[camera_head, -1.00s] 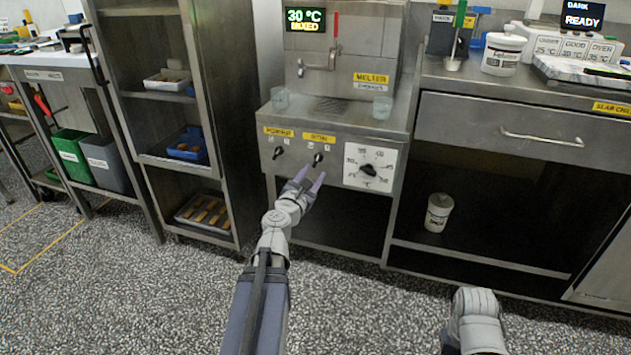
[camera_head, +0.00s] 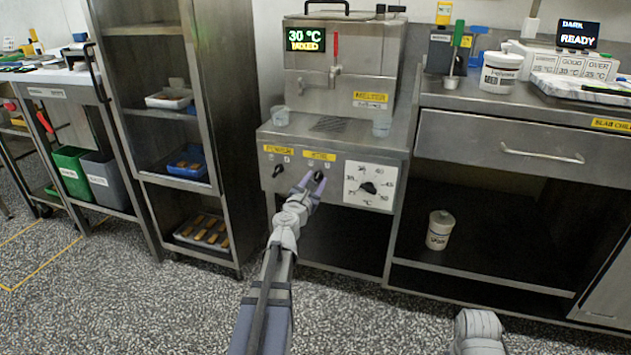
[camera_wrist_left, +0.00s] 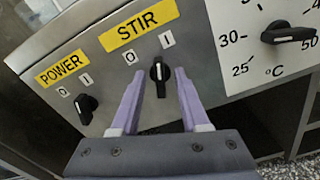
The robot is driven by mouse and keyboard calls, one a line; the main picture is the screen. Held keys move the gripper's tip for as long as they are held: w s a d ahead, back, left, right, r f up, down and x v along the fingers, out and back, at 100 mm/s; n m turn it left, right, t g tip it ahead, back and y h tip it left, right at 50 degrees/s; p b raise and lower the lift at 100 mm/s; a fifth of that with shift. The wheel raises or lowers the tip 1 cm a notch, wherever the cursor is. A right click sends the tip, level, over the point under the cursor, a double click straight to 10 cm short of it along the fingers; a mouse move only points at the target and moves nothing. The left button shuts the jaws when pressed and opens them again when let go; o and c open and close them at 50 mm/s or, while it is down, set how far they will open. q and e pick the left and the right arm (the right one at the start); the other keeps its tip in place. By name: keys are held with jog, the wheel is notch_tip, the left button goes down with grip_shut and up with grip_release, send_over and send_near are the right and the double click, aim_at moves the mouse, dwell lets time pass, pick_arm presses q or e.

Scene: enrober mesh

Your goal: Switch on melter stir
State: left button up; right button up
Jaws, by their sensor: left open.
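The stir knob (camera_wrist_left: 160,76) is a black rotary switch below the yellow STIR label (camera_wrist_left: 139,25) on the melter's (camera_head: 335,150) front panel. Its handle is near upright in the left wrist view, its white mark at the top, leaning more towards I than O. I cannot tell whether it sits fully at I. My left gripper (camera_head: 314,178) is open, its purple fingertips (camera_wrist_left: 158,78) on either side of the knob, with visible gaps. In the head view the fingers partly cover the knob.
The power knob (camera_wrist_left: 87,108) is left of the stir knob; the temperature dial (camera_wrist_left: 288,33) is right. The melter display (camera_head: 306,38) reads 30 °C, MIXED. A shelf rack (camera_head: 165,140) stands to the left.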

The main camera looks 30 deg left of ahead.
pick_arm(q)
jog(key=shift+w, duration=0.2)
grip_shut()
dwell(0.5)
